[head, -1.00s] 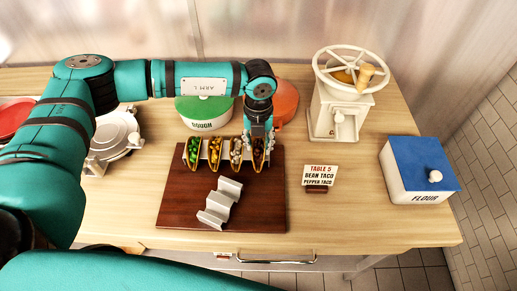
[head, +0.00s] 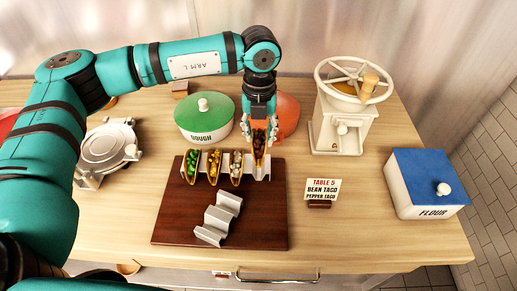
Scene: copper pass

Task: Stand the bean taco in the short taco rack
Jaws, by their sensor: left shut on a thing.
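My left gripper (head: 259,121) points down and is shut on the bean taco (head: 259,145), a brown shell with dark filling. The taco is upright, just above the right end of the long taco rack (head: 263,174) at the back of the dark board. The long rack also holds a green-filled taco (head: 191,165), a yellow-filled taco (head: 214,166) and a pale-filled taco (head: 236,168). The short taco rack (head: 218,218), a wavy grey metal piece, stands empty in front, set at an angle on the board. My right gripper is not in view.
The dark board (head: 268,225) has bare room right of the short rack. A table card (head: 322,190) reads bean taco, pepper taco. Around stand a green dough pot (head: 205,117), an orange round thing (head: 288,113), a grinder (head: 340,120), a flour box (head: 425,185) and a metal press (head: 108,148).

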